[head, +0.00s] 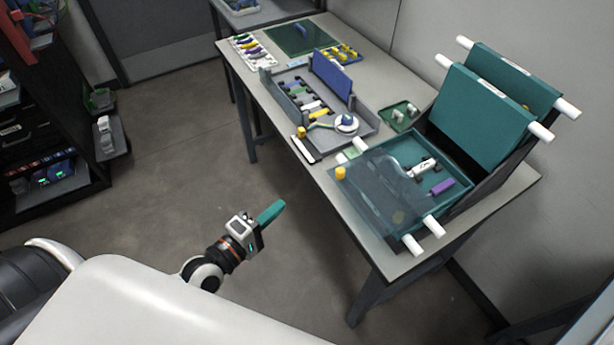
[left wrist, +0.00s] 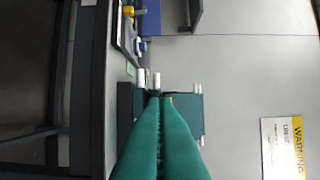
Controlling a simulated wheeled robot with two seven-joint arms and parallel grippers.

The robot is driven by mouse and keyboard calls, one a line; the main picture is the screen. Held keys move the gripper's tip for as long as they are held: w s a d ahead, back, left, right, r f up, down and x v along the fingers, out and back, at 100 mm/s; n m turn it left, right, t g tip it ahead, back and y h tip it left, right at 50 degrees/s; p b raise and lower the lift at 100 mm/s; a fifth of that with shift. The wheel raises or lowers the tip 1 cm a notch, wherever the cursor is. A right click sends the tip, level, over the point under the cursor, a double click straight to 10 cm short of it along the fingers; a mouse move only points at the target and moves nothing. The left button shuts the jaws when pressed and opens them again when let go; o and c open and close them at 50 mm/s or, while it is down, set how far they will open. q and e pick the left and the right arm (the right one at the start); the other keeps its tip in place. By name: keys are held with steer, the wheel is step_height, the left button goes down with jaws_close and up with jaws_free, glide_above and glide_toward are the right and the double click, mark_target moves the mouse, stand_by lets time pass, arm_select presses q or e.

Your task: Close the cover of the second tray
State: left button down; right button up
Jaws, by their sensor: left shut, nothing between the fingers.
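A rack of teal trays stands at the right end of the table. Its lowest tray (head: 463,197) lies flat, with white and purple parts inside. My left gripper (head: 271,213) is shut and empty, over the floor left of the table. Its teal fingers (left wrist: 160,135) fill the lower middle of the left wrist view. My right gripper is out of view.
A grey splicing workstation (head: 368,118) with a raised blue panel (head: 332,76) sits mid-table. A small green tray (head: 400,115) lies beside it. A dark shelf (head: 50,135) stands at the left. Open floor lies between my left gripper and the table. A warning sign (left wrist: 285,147) hangs on the wall.

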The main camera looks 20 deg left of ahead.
arm_select(q)
steer(key=w+d+r+p, duration=0.1)
steer(key=w+d+p, duration=0.3)
steer(key=w+d, duration=0.3)
steer(key=w, duration=0.4)
steer(key=shift+w, duration=0.1)
